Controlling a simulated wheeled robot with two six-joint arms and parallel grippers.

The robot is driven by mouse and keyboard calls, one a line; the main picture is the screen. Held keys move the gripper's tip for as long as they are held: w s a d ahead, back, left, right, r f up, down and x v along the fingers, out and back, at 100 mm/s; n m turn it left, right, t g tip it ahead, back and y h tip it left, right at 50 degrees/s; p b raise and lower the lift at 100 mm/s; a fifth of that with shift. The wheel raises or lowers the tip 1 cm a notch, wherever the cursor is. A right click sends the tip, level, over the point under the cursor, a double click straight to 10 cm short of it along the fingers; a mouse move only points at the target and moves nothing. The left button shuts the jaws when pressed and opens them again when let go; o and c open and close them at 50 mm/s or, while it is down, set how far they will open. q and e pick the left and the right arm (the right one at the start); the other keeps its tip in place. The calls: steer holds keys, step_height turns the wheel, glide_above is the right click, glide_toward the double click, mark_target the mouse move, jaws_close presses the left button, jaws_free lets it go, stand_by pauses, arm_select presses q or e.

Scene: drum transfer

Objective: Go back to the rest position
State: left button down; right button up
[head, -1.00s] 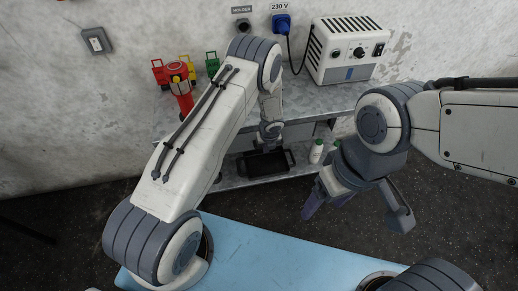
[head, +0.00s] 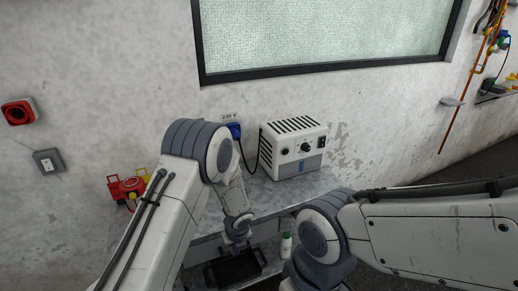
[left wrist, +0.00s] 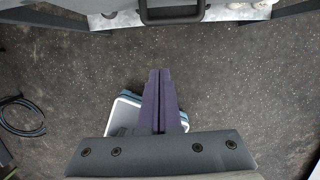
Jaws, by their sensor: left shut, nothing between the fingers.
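My left arm comes in from the lower left, bends at the elbow and hangs down in front of the metal bench. My left gripper (head: 238,248) is small and dark at its end, above a black tray (head: 234,272) in the head view. In the left wrist view its two purple fingers (left wrist: 159,82) lie together, with nothing seen between them, over the dark floor. My right arm crosses from the right edge and bends down. Its gripper is cut off by the bottom edge of the head view.
A white power unit (head: 293,148) and a red holder (head: 127,188) stand on the bench (head: 265,197). A white bottle (head: 285,246) stands lower down. In the wrist view a black handle (left wrist: 172,16) is at the top and a dark cable (left wrist: 14,122) lies on the floor.

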arm_select(q)
steer(key=s+d+r+n, duration=0.3)
steer(key=s+r+n, duration=0.5)
steer(key=r, duration=0.3)
steer(key=s+d+r+n, duration=0.3)
steer(key=s+r+n, duration=0.4)
steer(key=s+r, duration=0.25)
steer(key=s+r+n+g+h, duration=0.1)
steer(key=s+r+n, duration=0.1)
steer(key=s+n, duration=0.2)
steer(key=s+r+n+g+h, duration=0.1)
steer(key=s+r+n, duration=0.2)
steer(key=s, duration=0.5)
steer(key=shift+s+a+n, duration=0.25)
steer(key=shift+n, duration=0.35)
